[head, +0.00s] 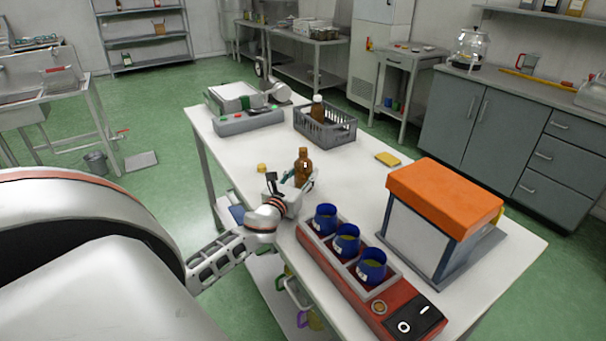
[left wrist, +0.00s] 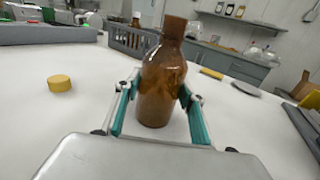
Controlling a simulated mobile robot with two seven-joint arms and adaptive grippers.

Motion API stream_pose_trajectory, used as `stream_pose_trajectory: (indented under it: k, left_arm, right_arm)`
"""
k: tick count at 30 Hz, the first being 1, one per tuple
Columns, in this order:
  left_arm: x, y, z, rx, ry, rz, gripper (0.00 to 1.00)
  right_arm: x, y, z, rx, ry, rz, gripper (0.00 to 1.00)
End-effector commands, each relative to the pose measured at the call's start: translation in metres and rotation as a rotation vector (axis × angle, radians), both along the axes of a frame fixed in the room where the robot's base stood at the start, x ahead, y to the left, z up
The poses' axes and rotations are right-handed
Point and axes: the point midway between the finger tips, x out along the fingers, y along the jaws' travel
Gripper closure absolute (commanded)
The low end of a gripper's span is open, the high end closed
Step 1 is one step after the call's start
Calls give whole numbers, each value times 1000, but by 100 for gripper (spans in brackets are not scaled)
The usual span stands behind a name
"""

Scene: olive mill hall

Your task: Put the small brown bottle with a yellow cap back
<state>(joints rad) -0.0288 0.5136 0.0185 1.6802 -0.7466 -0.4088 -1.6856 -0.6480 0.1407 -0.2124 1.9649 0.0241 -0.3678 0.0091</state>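A small brown bottle (head: 303,166) stands upright near the left edge of the white table. The bottle also shows large in the left wrist view (left wrist: 162,88), between the fingers (left wrist: 160,95). My right gripper is not seen.
A grey crate (head: 338,136) behind holds a brown bottle with a white cap (head: 318,106). A red block with several blue cups (head: 346,240) stands close in front. An orange-topped box (head: 445,195) is at right, a yellow sponge (head: 388,159) behind. The mid table is clear.

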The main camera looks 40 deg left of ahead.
Motion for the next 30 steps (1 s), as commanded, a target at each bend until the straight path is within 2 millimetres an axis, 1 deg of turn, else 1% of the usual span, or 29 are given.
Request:
stream_pose_trajectory:
  k: [1, 2, 11, 15, 20, 30]
  left_arm:
    - [0, 0, -1, 0, 1, 0, 50]
    - [0, 0, 0, 0, 1, 0, 44]
    - [0, 0, 0, 0, 1, 0, 44]
    - [0, 0, 6, -1, 0, 0, 44]
    - [-22, -7, 2, 0, 3, -2, 44]
    - [-85, -27, 2, -1, 3, -1, 44]
  right_arm:
    - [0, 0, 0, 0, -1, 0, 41]
    - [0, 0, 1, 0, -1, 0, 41]
    - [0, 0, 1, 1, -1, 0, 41]
    - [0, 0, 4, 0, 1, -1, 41]
    - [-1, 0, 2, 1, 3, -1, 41]
    - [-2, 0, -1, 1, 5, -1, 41]
